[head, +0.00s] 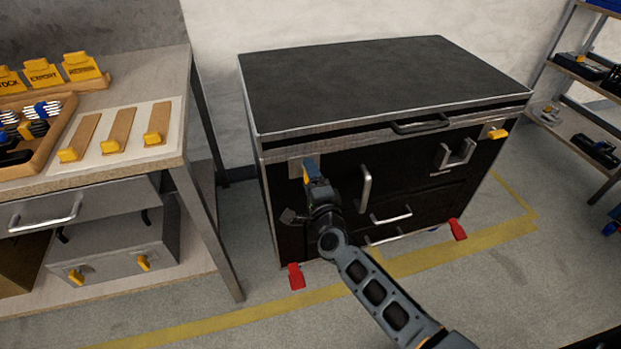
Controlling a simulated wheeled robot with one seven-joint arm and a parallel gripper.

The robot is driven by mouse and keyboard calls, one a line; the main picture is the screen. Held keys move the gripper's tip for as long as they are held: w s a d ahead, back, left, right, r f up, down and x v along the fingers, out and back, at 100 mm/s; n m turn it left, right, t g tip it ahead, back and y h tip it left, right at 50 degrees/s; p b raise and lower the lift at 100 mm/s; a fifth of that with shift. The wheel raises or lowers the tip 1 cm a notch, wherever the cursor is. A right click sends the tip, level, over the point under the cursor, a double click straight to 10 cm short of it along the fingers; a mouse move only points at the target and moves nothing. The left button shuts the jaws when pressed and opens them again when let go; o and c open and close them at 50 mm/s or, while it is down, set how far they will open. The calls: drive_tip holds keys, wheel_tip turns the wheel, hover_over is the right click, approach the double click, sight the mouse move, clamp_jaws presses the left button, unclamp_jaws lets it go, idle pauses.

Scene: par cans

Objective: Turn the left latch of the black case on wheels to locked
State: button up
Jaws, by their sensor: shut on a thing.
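The black case (385,80) stands on the floor against the pale wall, with silver edges and a dark top. My gripper (311,170) is at the upper left of its front, shut on the left latch, over a pale plate (295,169). The gripper mostly hides this latch, so I cannot tell its angle. The right latch (498,134) shows as a yellow handle at the upper right of the front, pointing sideways. Red wheel pedals (296,276) (458,229) stick out at the case's lower corners.
A workbench (110,172) with yellow-tipped wooden blocks and a tray stands at the left. A grey case (125,250) with yellow latches sits on its lower shelf. Shelving (570,75) is at the right. Silver handles (365,188) jut from the black case's front beside my arm.

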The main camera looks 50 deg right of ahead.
drive_tip(key=shift+d+r, duration=0.15)
drive_tip(key=o, duration=1)
drive_tip(key=shift+o, duration=0.2)
drive_tip(key=v, duration=0.7)
drive_tip(key=shift+s+a+p, duration=0.25)
drive_tip(key=shift+s+p, duration=0.05)
drive_tip(key=shift+p, duration=0.1)
drive_tip(key=s+a+r+n+y+p, duration=0.1)
drive_tip(key=s+a+r+n+y, duration=0.1)
drive_tip(key=s+a+r+n, duration=0.25)
drive_tip(key=s+a+r+n+t+y+p, duration=0.1)
drive_tip(key=s+a+n+y, duration=0.1)
drive_tip(key=s+a+n, duration=0.45)
drive_tip(key=s+a+r+n+y+p, duration=0.1)
drive_tip(key=s+a+r+n+y, duration=0.15)
drive_tip(key=s, duration=0.45)
drive_tip(key=s+a+r+n+y+p, duration=0.1)
drive_tip(key=s+a+r+n, duration=0.1)
drive_tip(key=s+r+n, duration=0.3)
drive_tip(key=s+a+r+n+g+y+p, duration=0.1)
drive_tip(key=s+a+r+n+y, duration=0.1)
drive_tip(key=s+r+n, duration=0.4)
wheel_tip(320, 180, up, 3)
drive_tip(key=shift+s+a+r, duration=0.2)
drive_tip(key=shift+s+a, duration=0.55)
